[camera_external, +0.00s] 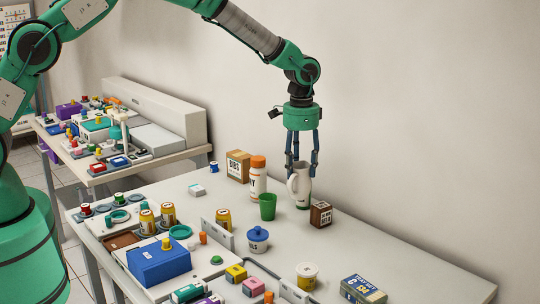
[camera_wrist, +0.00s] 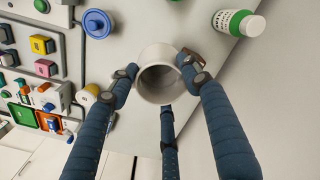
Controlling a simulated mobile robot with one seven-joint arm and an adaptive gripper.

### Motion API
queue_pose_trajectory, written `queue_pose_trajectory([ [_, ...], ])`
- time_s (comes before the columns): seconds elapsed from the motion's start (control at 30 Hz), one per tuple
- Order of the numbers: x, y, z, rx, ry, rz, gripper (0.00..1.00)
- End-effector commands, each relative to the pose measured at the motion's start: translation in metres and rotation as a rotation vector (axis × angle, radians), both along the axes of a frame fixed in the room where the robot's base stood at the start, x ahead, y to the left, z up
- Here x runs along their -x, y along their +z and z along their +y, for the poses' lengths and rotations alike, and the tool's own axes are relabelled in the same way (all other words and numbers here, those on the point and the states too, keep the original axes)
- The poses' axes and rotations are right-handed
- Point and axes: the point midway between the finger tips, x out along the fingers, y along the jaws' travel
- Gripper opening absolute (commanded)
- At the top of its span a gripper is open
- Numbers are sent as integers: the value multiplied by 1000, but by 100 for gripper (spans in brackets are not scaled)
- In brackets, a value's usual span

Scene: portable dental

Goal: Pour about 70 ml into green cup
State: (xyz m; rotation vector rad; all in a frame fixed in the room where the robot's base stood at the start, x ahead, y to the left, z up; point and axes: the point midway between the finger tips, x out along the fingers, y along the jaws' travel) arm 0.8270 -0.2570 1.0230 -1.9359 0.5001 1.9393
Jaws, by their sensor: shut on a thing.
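A white pitcher (camera_external: 303,190) with a handle on its left stands upright at the back of the table. My gripper (camera_external: 301,168) reaches down from above and is shut on it. In the wrist view, the pitcher (camera_wrist: 153,88) shows its open mouth between my blue fingers (camera_wrist: 158,78); the inside looks grey, and I cannot tell how much is in it. The base appears to be at table level. The green cup (camera_external: 267,206) stands upright to the left of the pitcher, apart from it. Its contents are hidden, and I cannot make it out in the wrist view.
A white bottle with an orange cap (camera_external: 258,178) and a tan box (camera_external: 238,165) stand behind the cup. A small brown box (camera_external: 321,214) is close to the pitcher's right. A blue-lidded jar (camera_external: 257,239) is in front. The table's right end is mostly clear.

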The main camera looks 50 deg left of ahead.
Motion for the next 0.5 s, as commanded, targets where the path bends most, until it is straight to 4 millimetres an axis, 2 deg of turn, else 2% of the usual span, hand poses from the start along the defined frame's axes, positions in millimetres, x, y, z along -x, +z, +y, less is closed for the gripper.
queue_pose_trajectory([
  [0.5, -16, 13, 41, 1, -441, 0, 0],
])
